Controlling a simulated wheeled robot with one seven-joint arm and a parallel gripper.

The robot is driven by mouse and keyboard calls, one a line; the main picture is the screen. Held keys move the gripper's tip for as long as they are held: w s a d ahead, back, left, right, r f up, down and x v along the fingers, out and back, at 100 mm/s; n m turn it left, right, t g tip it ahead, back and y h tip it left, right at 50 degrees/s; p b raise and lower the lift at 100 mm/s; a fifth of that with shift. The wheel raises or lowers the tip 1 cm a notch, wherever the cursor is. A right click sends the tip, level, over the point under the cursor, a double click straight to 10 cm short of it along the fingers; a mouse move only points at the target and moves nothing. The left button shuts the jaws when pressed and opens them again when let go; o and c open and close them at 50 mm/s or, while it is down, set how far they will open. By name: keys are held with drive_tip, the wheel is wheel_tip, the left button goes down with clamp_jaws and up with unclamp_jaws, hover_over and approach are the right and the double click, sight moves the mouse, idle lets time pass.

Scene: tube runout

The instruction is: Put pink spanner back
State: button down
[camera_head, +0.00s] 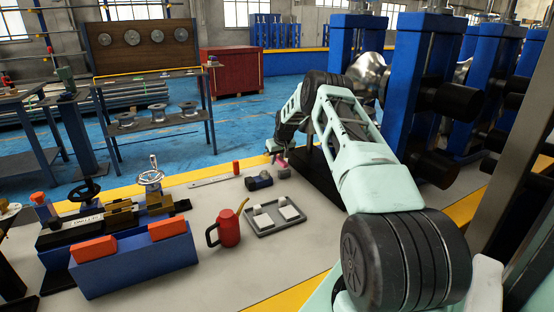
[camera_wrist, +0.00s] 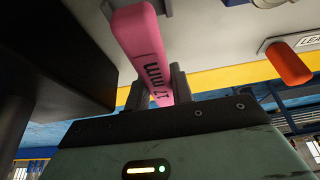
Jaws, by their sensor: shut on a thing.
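The pink spanner, marked "17 mm", is held between the jaws of my gripper (camera_wrist: 155,92) in the wrist view, where its pink shaft (camera_wrist: 142,45) runs up from the jaws towards a grey end at the top edge. My gripper (camera_head: 276,157) is small and partly hidden by my arm in the head view, low over the far part of the grey table (camera_head: 185,283). A bit of pink (camera_head: 270,156) shows there. I cannot tell whether the spanner touches the table, and its place of storage is not clear.
A red can (camera_head: 229,230), a grey tray (camera_head: 275,222) with white pieces, a dark blue object (camera_head: 260,182), a red cylinder (camera_head: 236,167) and a flat metal strip (camera_head: 210,178) lie around the table. A blue block (camera_head: 135,270) stands left. Tall blue roller stands (camera_head: 415,65) rise at right.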

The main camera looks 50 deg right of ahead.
drive_tip(key=shift+f+b, duration=0.7)
drive_tip(key=shift+f, duration=0.35)
drive_tip(key=c, duration=0.7)
unclamp_jaws()
drive_tip(key=shift+o, duration=0.2)
drive_tip(key=shift+r, duration=0.1)
drive_tip(key=shift+p+v, duration=2.05)
drive_tip(key=shift+v, duration=0.9)
drive_tip(key=v, duration=1.7)
drive_tip(key=shift+b, duration=0.4)
